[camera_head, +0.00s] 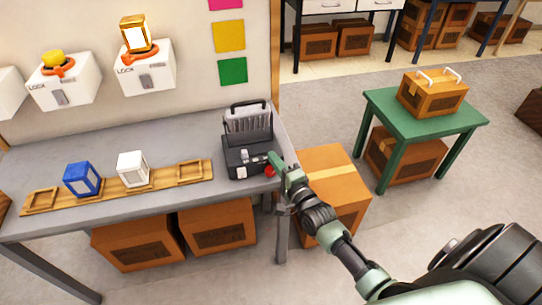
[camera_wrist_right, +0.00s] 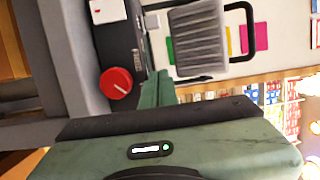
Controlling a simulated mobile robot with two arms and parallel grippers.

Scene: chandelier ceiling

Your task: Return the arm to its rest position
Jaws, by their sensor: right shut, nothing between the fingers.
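My right gripper (camera_head: 277,164) is at the right end of the grey workbench (camera_head: 118,212), beside a dark device (camera_head: 247,157) with a handle and a red knob (camera_head: 270,171). Its fingers are shut with nothing between them. The right arm reaches in from the lower right of the head view. In the right wrist view the green finger (camera_wrist_right: 157,88) is close to the red knob (camera_wrist_right: 116,83); I cannot tell whether they touch. My left gripper is not in view.
A wooden rack (camera_head: 112,190) on the bench holds a blue block (camera_head: 82,179) and a white block (camera_head: 132,169). A cardboard box (camera_head: 337,172) stands on the floor near my right arm. A green table (camera_head: 385,108) carries a handled box (camera_head: 432,95). Floor between is clear.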

